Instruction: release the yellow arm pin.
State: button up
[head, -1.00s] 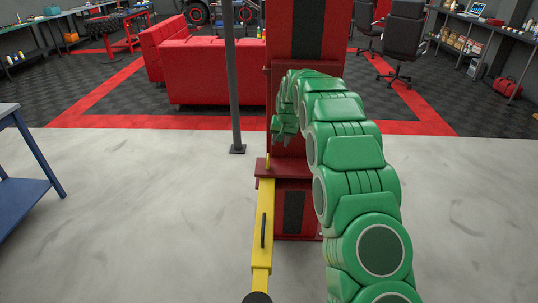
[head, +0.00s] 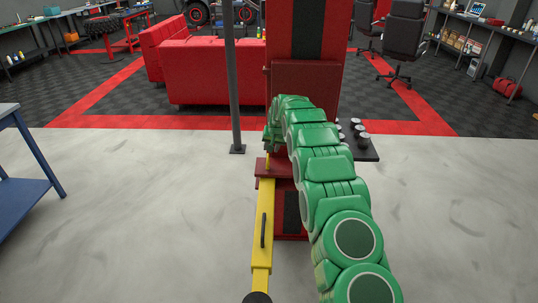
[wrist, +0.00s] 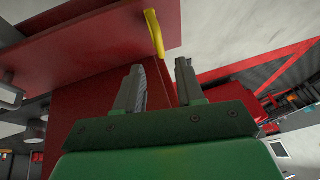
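The yellow pin (head: 267,161) stands upright by the red carriage plate (head: 264,182), at the inner end of the yellow lift arm (head: 263,225). In the wrist view the yellow pin (wrist: 154,33) is a short bent rod at the edge of a red plate (wrist: 95,45), beyond my fingertips and roughly in line with the gap between them. My gripper (wrist: 160,78) is open and empty, apart from the pin. In the head view my gripper (head: 268,138) is just above the pin, its fingers small and partly hidden by my green arm.
The red lift post (head: 300,85) stands behind my arm. A dark tray with several round pads (head: 368,152) sticks out right of it. A thin grey post (head: 233,90) stands left. A blue cart (head: 25,170) is at the far left. The pale floor between is clear.

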aim_at(268, 156)
jog(key=shift+x, duration=3.25)
jog(key=shift+c, duration=0.5)
grip_shut()
jog(key=shift+d, duration=0.1)
